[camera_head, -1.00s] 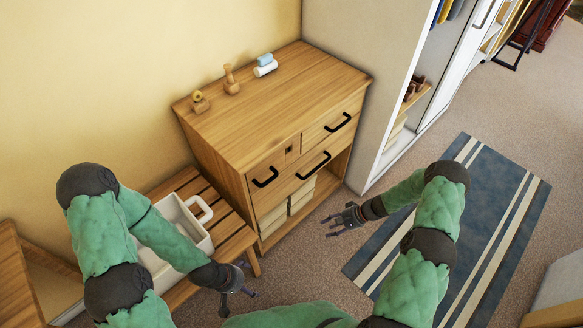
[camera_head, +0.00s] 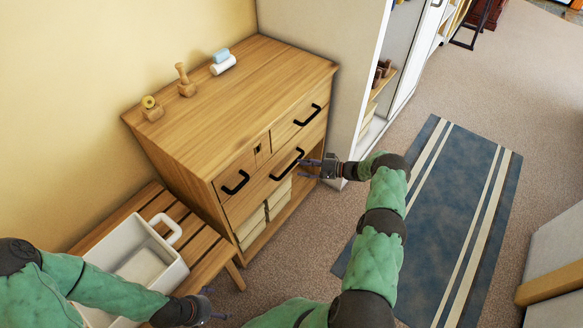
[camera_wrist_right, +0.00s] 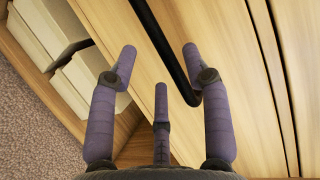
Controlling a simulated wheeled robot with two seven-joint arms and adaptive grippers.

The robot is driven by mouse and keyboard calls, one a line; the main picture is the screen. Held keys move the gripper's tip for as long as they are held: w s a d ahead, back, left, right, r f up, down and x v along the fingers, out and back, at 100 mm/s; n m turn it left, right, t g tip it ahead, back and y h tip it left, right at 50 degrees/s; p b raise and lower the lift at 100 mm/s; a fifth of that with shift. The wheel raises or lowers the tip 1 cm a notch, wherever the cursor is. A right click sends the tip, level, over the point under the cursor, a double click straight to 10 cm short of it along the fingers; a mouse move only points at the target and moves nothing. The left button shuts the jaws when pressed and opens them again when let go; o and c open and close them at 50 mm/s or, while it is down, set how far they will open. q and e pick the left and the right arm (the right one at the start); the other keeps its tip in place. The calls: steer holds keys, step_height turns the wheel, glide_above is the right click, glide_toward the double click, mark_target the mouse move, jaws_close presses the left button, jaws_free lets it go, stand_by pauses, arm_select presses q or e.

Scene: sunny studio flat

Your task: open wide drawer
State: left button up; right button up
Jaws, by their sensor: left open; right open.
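The wide drawer (camera_head: 244,204) is the front below the two small drawers of the wooden dresser (camera_head: 205,115), and it looks shut. Its black bar handle (camera_head: 283,168) shows in the head view. My right gripper (camera_head: 308,169) is open at the right end of this handle. In the right wrist view the handle (camera_wrist_right: 165,45) runs slanting between the spread fingertips of the right gripper (camera_wrist_right: 160,62). I cannot tell whether the fingers touch it. My left gripper (camera_head: 211,303) is open and empty, low near the bench.
A slatted bench (camera_head: 205,243) with a white bin (camera_head: 182,273) stands left of the dresser. The carpet before the dresser is free.

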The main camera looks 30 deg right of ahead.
mark_target(293, 166)
steer(key=shift+b+x, duration=0.6)
steer(key=shift+x, duration=1.95)
jaws_close()
